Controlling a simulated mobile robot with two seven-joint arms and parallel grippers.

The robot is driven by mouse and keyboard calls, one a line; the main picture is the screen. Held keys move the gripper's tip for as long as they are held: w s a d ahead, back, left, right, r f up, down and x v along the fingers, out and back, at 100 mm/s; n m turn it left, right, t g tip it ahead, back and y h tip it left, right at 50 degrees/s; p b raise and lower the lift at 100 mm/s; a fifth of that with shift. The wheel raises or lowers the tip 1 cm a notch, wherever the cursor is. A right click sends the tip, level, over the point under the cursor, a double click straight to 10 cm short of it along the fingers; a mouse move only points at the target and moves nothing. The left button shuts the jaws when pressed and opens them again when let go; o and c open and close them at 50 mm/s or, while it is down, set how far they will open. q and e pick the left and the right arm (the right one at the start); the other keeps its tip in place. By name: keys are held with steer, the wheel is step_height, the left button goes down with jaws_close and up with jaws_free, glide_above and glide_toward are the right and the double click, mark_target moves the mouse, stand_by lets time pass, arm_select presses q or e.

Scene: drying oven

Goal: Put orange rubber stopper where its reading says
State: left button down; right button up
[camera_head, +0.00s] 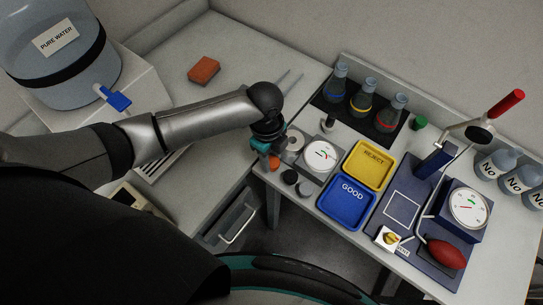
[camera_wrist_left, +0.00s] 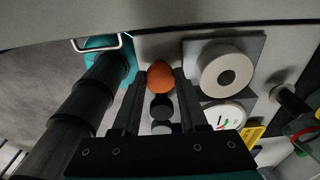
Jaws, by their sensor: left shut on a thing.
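The orange rubber stopper (camera_wrist_left: 160,76) is between the fingertips of my left gripper (camera_wrist_left: 159,86), which is shut on it. In the head view the stopper (camera_head: 274,162) shows just below my left gripper (camera_head: 270,153), at the left edge of the right-hand table. The tester's round grey pad (camera_wrist_left: 222,68), with a hole in its middle, lies right of the stopper in the wrist view. Its white dial (camera_head: 320,155) has green and red marks; the needle is too small to read. The yellow REJECT tray (camera_head: 384,148) and blue GOOD tray (camera_head: 326,207) look empty. My right gripper is not in view.
Several flasks (camera_head: 363,95) stand on a black mat behind. A blue device with a dial (camera_head: 468,208) and red bulb (camera_head: 446,255) fills the right. An orange block (camera_head: 204,70) lies on the left bench.

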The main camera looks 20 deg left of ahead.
arm_select(q)
steer(key=shift+c, duration=2.2)
jaws_free()
steer(key=shift+f, duration=0.1)
step_height(320, 180, up, 12)
steer(key=p, duration=0.2)
steer(key=shift+w+a, duration=0.2)
steer(key=shift+a, duration=0.25)
